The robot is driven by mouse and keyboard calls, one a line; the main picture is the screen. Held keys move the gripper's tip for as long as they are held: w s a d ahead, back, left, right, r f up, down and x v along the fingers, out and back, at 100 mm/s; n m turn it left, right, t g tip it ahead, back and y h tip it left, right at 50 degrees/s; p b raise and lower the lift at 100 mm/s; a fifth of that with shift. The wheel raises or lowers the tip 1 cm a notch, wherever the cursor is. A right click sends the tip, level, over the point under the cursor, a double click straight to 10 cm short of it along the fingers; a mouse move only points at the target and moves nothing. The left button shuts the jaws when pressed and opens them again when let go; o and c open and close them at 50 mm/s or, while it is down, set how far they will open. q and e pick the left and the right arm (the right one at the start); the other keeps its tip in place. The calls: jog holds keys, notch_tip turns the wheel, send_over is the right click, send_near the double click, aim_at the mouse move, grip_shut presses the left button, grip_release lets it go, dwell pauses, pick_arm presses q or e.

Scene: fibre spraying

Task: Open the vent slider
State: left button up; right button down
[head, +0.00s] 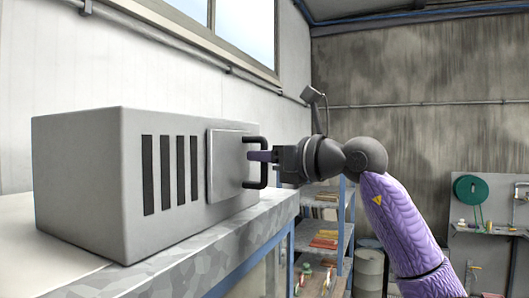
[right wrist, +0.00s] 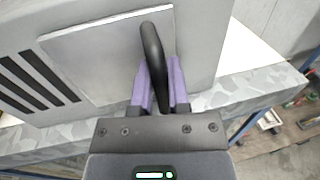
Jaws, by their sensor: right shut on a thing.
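A grey vent box (head: 90,185) stands on a table, with several dark vertical slots on its front. The vent slider (head: 225,165) is a flat grey plate on that front, right of the visible slots. It also shows in the right wrist view (right wrist: 95,55). Its black handle (head: 263,172) stands out from the plate's right side. My right gripper (head: 262,156) is at the handle, its purple fingers on either side of the handle bar in the right wrist view (right wrist: 160,85). It is shut on the handle. My left gripper is not in view.
The grey-patterned table edge (head: 215,250) runs below the box. A shelf (head: 325,235) with several items and a grey drum (head: 368,270) stand behind my right arm. A green reel (head: 470,189) hangs at the far right wall.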

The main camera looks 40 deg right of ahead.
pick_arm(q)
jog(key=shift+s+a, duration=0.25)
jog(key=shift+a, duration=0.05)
pick_arm(e)
jog(key=shift+a+f, duration=0.1)
jog(key=c, duration=0.6)
grip_release()
jog(key=shift+s, duration=0.1)
jog(key=shift+c, duration=0.2)
jog(key=shift+s, duration=0.2)
pick_arm(q)
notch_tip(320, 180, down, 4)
jog(key=b, duration=0.3)
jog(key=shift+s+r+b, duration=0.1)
jog(key=shift+b, duration=0.3)
pick_arm(e)
jog(key=v, duration=0.9)
jog(key=shift+s, duration=0.3)
